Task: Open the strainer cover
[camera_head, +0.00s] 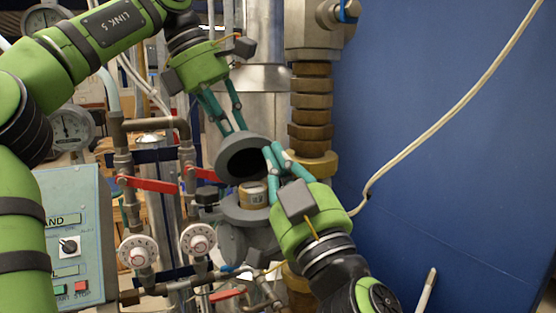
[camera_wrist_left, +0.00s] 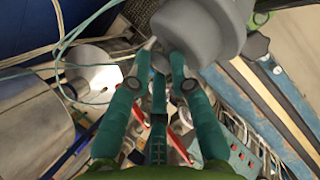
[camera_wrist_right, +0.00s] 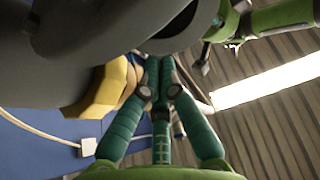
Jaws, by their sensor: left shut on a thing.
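The grey strainer cover (camera_head: 240,150) is raised and tilted above the strainer body (camera_head: 245,215), its dark hollow side facing forward. A gap separates them, and a tan cylindrical piece (camera_head: 253,194) shows in it. My left gripper (camera_head: 235,129) comes from above and is shut on the cover at its upper edge; in the left wrist view a grey rounded part (camera_wrist_left: 205,28) of the cover hides the fingertips' contact partly. My right gripper (camera_head: 273,150) is at the cover's right side with its fingertips close together. In the right wrist view its tips (camera_wrist_right: 160,62) are beside the large grey part.
A brass stepped fitting (camera_head: 311,120) stands just right of the cover. Red-handled valves (camera_head: 150,185) and white dials (camera_head: 198,239) are to the left. A control box (camera_head: 75,230) is at the lower left. A blue panel (camera_head: 440,130) fills the right.

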